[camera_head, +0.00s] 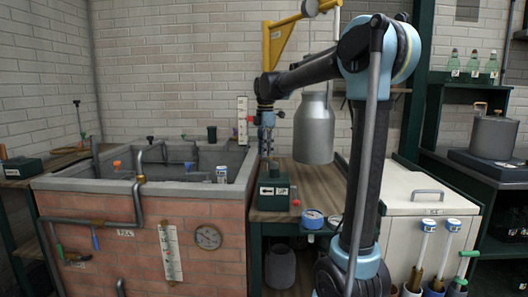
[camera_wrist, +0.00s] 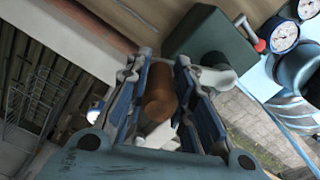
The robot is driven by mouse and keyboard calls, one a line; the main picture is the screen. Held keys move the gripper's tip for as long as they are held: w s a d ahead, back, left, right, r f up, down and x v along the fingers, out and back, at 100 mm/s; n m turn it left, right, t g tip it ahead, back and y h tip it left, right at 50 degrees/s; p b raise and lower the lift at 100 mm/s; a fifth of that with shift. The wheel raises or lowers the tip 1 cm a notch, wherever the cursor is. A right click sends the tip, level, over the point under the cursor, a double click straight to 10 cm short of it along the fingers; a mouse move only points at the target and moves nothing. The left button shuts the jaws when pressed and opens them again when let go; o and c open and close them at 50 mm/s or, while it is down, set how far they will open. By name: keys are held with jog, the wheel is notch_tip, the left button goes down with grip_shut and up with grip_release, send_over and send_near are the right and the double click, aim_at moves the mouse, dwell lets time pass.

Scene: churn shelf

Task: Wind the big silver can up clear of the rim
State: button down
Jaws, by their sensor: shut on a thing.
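The big silver can (camera_head: 314,130) hangs upright below the yellow hoist arm (camera_head: 283,38), to the right of the brick vat's rim (camera_head: 243,165) in the picture. Its base appears about level with the rim; the true gap cannot be told. A dark green winch box (camera_head: 273,192) stands on the wooden bench, and also shows in the wrist view (camera_wrist: 208,42). My gripper (camera_head: 266,140) points down above the box. In the wrist view my gripper (camera_wrist: 160,72) is shut on a brown wooden handle (camera_wrist: 158,92), with a pale metal piece beside it.
A red-knobbed lever (camera_wrist: 260,45) sticks out from the box. Two round gauges (camera_head: 312,218) sit at the bench front. A white chest (camera_head: 415,190) stands at right, with a lidded pot (camera_head: 493,137) beyond it. Pipes run along the vat.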

jog(key=s+d, duration=0.4)
jog(key=d, duration=0.7)
jog(key=shift+d, duration=0.15)
jog(key=c, duration=1.9)
grip_release()
jog(key=shift+r, duration=0.1)
